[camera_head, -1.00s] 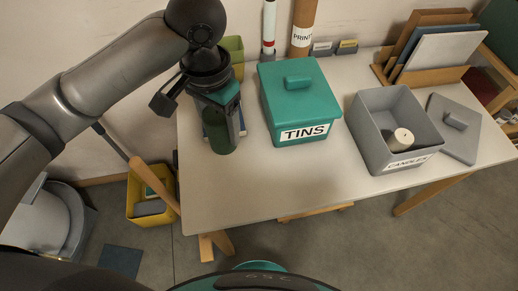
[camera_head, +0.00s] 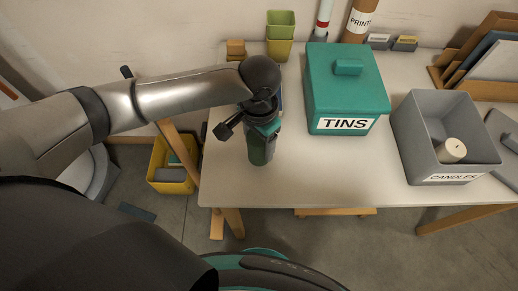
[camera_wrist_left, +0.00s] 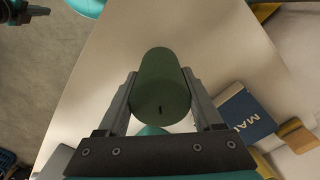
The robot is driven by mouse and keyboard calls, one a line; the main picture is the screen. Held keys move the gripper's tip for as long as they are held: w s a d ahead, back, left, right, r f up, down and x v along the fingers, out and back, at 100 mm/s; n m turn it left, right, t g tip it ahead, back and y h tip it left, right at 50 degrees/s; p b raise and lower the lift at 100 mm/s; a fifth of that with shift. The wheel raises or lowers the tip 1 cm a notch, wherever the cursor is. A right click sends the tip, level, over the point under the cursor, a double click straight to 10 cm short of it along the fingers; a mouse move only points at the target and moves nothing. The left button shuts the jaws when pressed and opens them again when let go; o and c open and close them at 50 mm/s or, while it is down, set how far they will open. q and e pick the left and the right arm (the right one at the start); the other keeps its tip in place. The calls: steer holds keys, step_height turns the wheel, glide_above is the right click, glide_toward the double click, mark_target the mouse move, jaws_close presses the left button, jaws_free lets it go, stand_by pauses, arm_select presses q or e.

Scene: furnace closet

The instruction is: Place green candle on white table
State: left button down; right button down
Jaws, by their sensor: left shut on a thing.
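The green candle (camera_head: 259,154) is a dark green cylinder, held upright over the front left part of the white table (camera_head: 320,180). My left gripper (camera_head: 262,135) is shut on it. In the left wrist view the candle (camera_wrist_left: 160,85) sits between the two fingers of my left gripper (camera_wrist_left: 159,76), its wick end facing the camera. I cannot tell whether its base touches the table. A dark part with teal at the top left corner of the left wrist view looks like my right gripper (camera_wrist_left: 20,11); its jaws are unclear.
A teal TINS box (camera_head: 345,90) stands right of the candle. Further right is a grey CANDLES box (camera_head: 410,135) with a cream candle (camera_head: 451,150) inside. A blue book (camera_wrist_left: 243,115) lies behind the gripper. The front middle of the table is clear.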

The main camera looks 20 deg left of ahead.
arm_select(q)
step_height(320, 180, down, 3)
steer(key=shift+r+b, duration=0.1)
steer(key=shift+b, duration=0.25)
steer(key=shift+c, duration=0.2)
jaws_free()
step_height(320, 180, up, 12)
steer(key=p, duration=0.3)
steer(key=shift+p, duration=0.4)
